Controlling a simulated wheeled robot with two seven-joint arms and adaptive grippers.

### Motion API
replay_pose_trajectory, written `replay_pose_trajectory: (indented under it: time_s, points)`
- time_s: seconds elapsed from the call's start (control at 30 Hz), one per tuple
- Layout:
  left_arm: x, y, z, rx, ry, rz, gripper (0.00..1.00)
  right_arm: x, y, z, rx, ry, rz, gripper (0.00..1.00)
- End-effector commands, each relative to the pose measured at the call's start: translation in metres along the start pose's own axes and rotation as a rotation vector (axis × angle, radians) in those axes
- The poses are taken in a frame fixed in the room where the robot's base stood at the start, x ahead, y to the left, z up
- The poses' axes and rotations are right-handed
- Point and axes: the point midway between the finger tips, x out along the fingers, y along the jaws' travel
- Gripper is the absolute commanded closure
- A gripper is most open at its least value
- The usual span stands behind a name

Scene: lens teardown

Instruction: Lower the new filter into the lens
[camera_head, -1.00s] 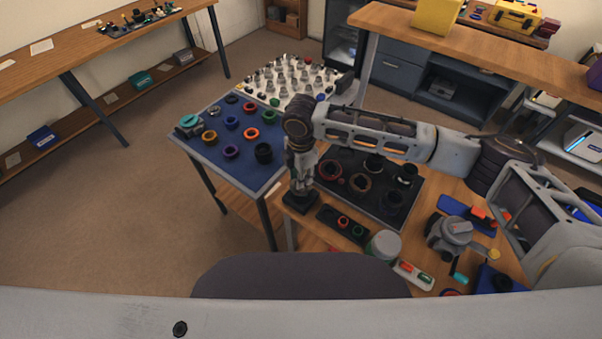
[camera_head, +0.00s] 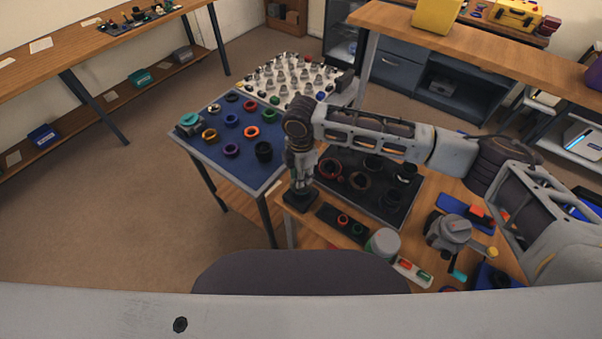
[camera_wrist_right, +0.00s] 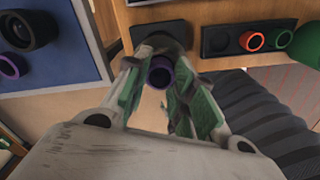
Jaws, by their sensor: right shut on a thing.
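My right gripper (camera_wrist_right: 160,78) is shut on a small round part with a purple rim and dark centre, which I take to be the new filter (camera_wrist_right: 159,71). In the head view my right gripper (camera_head: 299,182) points down over a black base (camera_head: 299,203) at the near left corner of the bench; the filter cannot be made out there. In the wrist view the black base (camera_wrist_right: 160,36) shows beyond the fingertips. I cannot tell whether the lens is on this base, nor whether the filter touches anything. My left gripper is not in view.
A black tray (camera_head: 343,238) with a red and a green ring lies beside the base. A dark mat (camera_head: 387,217) with several lens parts lies behind. A grey-lidded jar (camera_head: 383,244) stands near the front. A blue-topped table (camera_head: 215,163) with several rings stands to the left.

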Motion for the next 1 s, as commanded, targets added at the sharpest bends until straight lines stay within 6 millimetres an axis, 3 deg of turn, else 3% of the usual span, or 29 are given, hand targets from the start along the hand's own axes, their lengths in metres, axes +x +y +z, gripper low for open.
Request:
replay_pose_trajectory:
  time_s: [0.47, 0.5, 0.67, 1.0]
  points:
    - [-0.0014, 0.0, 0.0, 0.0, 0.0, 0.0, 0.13, 0.0019, 0.0001, 0.0, 0.0, 0.0, 0.0, 0.86]
    - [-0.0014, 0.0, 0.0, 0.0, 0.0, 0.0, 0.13, 0.0019, 0.0001, 0.0, 0.0, 0.0, 0.0, 0.7]
    - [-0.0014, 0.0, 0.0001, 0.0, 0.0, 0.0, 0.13, 0.0019, 0.0001, 0.0, 0.0, 0.0, 0.0, 0.5]
    - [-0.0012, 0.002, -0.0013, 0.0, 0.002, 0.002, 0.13, 0.0015, 0.0, 0.0001, 0.0, 0.0, 0.0, 0.5]
